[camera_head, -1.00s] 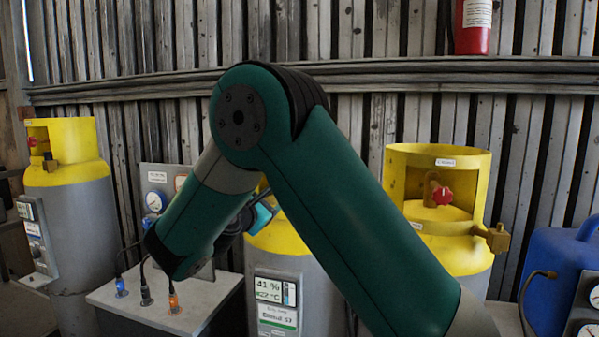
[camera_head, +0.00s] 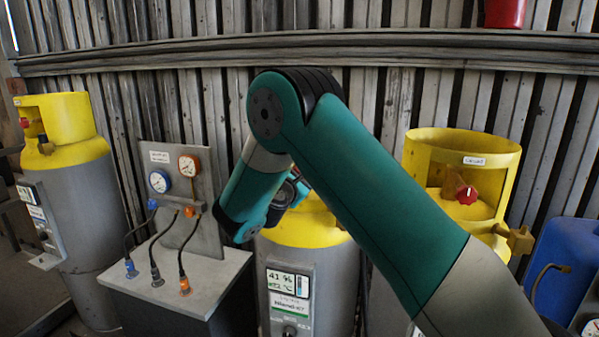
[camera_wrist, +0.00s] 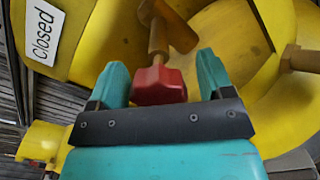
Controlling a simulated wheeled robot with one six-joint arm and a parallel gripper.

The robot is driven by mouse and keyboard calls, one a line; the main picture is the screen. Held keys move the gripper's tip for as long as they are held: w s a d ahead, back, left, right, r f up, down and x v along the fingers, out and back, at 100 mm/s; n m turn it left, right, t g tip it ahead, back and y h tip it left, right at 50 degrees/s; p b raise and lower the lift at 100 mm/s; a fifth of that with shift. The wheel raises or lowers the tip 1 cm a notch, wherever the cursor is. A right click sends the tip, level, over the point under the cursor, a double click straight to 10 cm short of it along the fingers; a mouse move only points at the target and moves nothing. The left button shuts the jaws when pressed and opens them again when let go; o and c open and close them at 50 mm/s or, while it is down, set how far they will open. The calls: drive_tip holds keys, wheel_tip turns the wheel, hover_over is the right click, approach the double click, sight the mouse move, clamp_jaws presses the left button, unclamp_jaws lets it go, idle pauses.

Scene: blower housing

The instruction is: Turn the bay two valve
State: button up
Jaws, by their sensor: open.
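In the wrist view, a red valve knob (camera_wrist: 158,86) on a brass stem (camera_wrist: 158,40) sits between the two teal fingers of my gripper (camera_wrist: 162,66). The fingers are open, one on each side of the knob; I cannot tell whether either touches it. A white label (camera_wrist: 44,32) on the yellow collar reads "Closed". In the head view, the middle cylinder (camera_head: 330,270) has a yellow top and a display box on its front. My arm hides its valve and most of my gripper there.
A second yellow-topped cylinder (camera_head: 60,190) stands at left and a third (camera_head: 462,145) at right, each with a red knob. A gauge panel (camera_head: 185,195) with hoses stands on a grey box (camera_head: 205,285) left of the middle cylinder. A blue container (camera_head: 568,265) is at far right.

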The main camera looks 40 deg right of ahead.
drive_tip(key=shift+w, duration=0.1)
drive_tip(key=c, duration=0.9)
